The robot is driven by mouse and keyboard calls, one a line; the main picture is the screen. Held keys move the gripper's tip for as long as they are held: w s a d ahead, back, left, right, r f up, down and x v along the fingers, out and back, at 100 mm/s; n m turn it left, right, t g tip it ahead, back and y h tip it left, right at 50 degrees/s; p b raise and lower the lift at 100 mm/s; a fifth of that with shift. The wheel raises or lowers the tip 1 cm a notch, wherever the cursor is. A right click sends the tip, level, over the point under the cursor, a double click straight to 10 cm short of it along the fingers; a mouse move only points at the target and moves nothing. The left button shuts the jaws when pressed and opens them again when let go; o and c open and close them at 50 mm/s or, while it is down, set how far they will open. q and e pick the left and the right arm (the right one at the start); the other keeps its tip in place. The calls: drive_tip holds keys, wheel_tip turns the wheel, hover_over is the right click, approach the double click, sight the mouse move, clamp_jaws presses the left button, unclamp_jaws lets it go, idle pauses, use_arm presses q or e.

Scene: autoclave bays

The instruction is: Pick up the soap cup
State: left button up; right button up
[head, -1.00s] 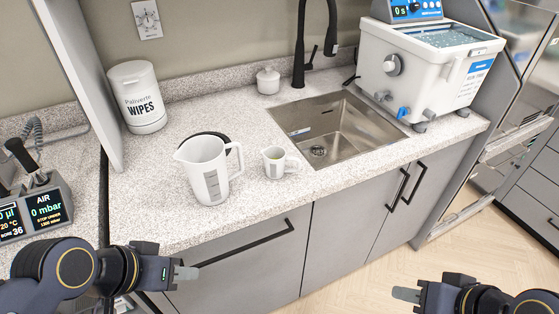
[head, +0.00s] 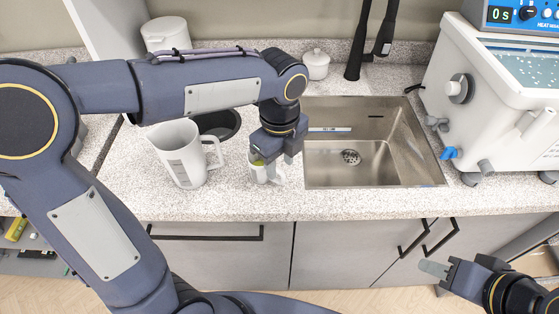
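The soap cup, a small white cup (head: 272,177) with a grey measuring panel, stands on the speckled counter just left of the sink. A little yellow-green content shows at its rim. My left gripper (head: 266,163) points down right over the cup, with its fingers at the cup's upper part. The gripper's body hides part of the cup, and I cannot tell whether the fingers touch it. My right gripper (head: 434,268) is in front of the cabinets at the lower right, away from the counter; its finger gap is not clear.
A large white jug (head: 183,155) stands left of the cup, with a dark round item (head: 221,122) behind it. The steel sink (head: 415,172) lies to the right. A white lidded pot (head: 316,64), the black faucet (head: 359,45) and a water bath (head: 480,90) stand further back.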

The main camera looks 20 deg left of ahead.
sight(283, 176)
use_arm(q)
drive_tip(key=shift+w+d+f, duration=0.2)
drive_tip(key=shift+d+f, duration=0.05)
drive_tip(key=shift+d, duration=0.05)
wheel_tip(283, 176, down, 7)
drive_tip(key=shift+w+f, duration=0.1)
drive_tip(key=shift+f, duration=0.05)
clamp_jaws()
